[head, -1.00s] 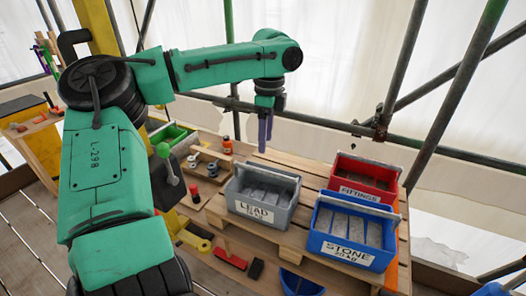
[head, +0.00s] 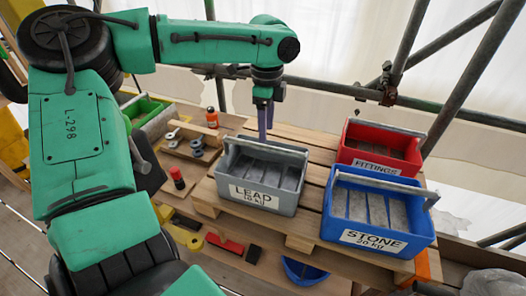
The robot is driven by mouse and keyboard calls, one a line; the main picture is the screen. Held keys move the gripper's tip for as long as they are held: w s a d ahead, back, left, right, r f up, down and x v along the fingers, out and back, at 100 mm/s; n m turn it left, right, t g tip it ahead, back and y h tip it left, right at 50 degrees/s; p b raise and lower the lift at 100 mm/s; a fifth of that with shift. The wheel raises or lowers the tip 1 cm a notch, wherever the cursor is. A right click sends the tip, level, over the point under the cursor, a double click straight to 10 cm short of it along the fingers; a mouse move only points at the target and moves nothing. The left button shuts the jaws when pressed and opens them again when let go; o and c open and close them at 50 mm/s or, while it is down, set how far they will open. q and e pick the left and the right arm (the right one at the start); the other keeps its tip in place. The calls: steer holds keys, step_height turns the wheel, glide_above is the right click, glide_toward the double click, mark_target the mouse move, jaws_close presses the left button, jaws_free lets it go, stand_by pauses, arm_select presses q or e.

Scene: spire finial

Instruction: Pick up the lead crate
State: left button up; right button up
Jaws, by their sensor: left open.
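The lead crate (head: 234,192) is a grey open box with a bar handle across its top and a white label reading LEAD 10 kg. It stands on the wooden pallet and holds several grey bars. My left gripper (head: 263,137) points down at the back of the crate, close to its handle bar. It is open and seen edge-on, with its tips near the handle; I cannot tell whether they touch it. My right gripper is not in view.
The blue STONE 20 kg crate (head: 412,236) stands to the right, and the red FITTINGS crate (head: 348,154) behind it. The pallet (head: 310,205) carries them. A green tray (head: 139,112), an orange bottle (head: 212,117) and tools lie left. Scaffold poles (head: 468,77) rise behind.

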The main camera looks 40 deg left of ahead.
mark_target(263, 145)
arm_select(q)
steer(key=f, duration=0.1)
steer(key=f+p, duration=0.1)
steer(key=f, duration=0.3)
steer(key=shift+s+a+f, duration=0.1)
steer(key=shift+s+a, duration=0.1)
steer(key=shift+a, duration=0.1)
steer(key=shift+w+f, duration=0.1)
steer(key=shift+f, duration=0.35)
jaws_close()
steer(key=shift+r, duration=0.1)
stand_by(0.5)
